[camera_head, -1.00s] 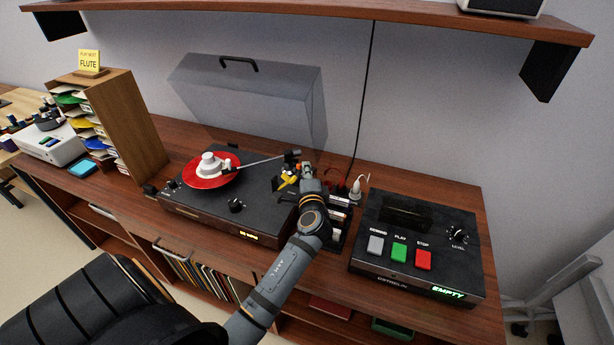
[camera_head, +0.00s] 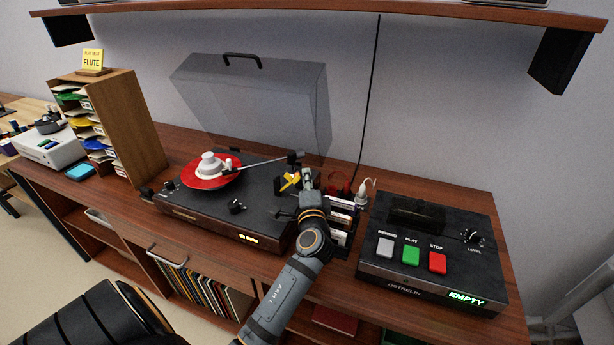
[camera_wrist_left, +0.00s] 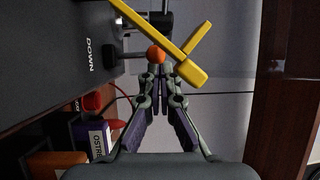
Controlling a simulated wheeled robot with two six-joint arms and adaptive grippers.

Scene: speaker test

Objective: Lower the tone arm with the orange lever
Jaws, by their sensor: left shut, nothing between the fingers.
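The turntable (camera_head: 215,215) carries a red record (camera_head: 202,184) with a white centre piece. The tone arm (camera_head: 258,162) reaches from its pivot at the back right to the record; I cannot tell whether its tip touches. In the left wrist view, the orange lever knob (camera_wrist_left: 155,54) is just beyond my left gripper's (camera_wrist_left: 157,72) closed fingertips, very close; contact is unclear. A word DOWN is printed on the deck beside the lever. A yellow crossed piece (camera_wrist_left: 185,66) lies by the knob. My left gripper (camera_head: 307,180) is at the deck's right rear, shut and empty. My right gripper is out of view.
A rack of small boxes (camera_head: 340,222) and a white plug (camera_head: 361,192) stand just right of my left gripper. A black player (camera_head: 440,230) with several buttons stands further right. The clear lid (camera_head: 255,100) stands raised behind the turntable. A shelf (camera_head: 400,12) hangs above.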

